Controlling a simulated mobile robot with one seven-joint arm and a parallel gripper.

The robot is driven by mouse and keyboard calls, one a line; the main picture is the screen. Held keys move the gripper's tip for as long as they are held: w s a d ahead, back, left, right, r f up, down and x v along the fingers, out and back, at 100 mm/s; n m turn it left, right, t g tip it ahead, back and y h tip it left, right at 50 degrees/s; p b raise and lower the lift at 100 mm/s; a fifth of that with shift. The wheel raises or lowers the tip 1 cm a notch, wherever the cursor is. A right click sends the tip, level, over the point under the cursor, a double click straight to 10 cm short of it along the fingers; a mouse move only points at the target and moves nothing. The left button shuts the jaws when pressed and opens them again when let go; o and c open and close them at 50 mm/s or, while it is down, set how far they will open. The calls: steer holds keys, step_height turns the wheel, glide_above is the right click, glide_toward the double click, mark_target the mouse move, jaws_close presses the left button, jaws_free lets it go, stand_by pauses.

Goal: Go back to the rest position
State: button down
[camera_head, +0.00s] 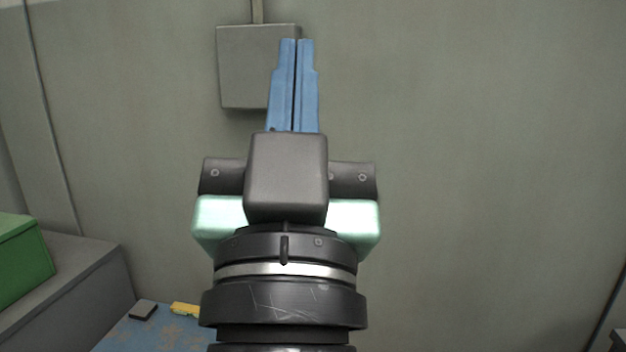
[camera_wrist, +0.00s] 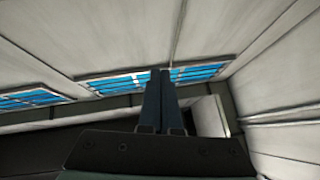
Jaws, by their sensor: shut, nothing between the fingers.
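My gripper (camera_head: 297,42) stands upright in the middle of the head view, its two blue fingers pointing up. The fingers are shut against each other with nothing between them. In the wrist view my gripper (camera_wrist: 160,73) also shows shut and empty, pointing toward the upper wall and ceiling. The fingers overlap a grey wall box in the head view but I cannot tell how far apart they are.
The grey box (camera_head: 243,68) is on the wall. At lower left are a green box (camera_head: 20,262) on a grey block (camera_head: 88,285), a small dark block (camera_head: 143,311) and a yellow item (camera_head: 185,309) on a blue patterned surface (camera_head: 150,338). Blue-lit panels (camera_wrist: 205,73) show in the wrist view.

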steer(key=s+d+r+t+p, duration=0.2)
steer(key=s+r, duration=0.3)
steer(key=r, duration=0.2)
step_height(320, 180, up, 36)
steer(key=w+p, duration=0.1)
steer(key=p, duration=3.5)
steer(key=shift+w+a+n+g, duration=0.2)
steer(key=shift+a+n+g, duration=0.1)
steer(key=shift+a+n, duration=0.15)
steer(key=shift+f, duration=0.1)
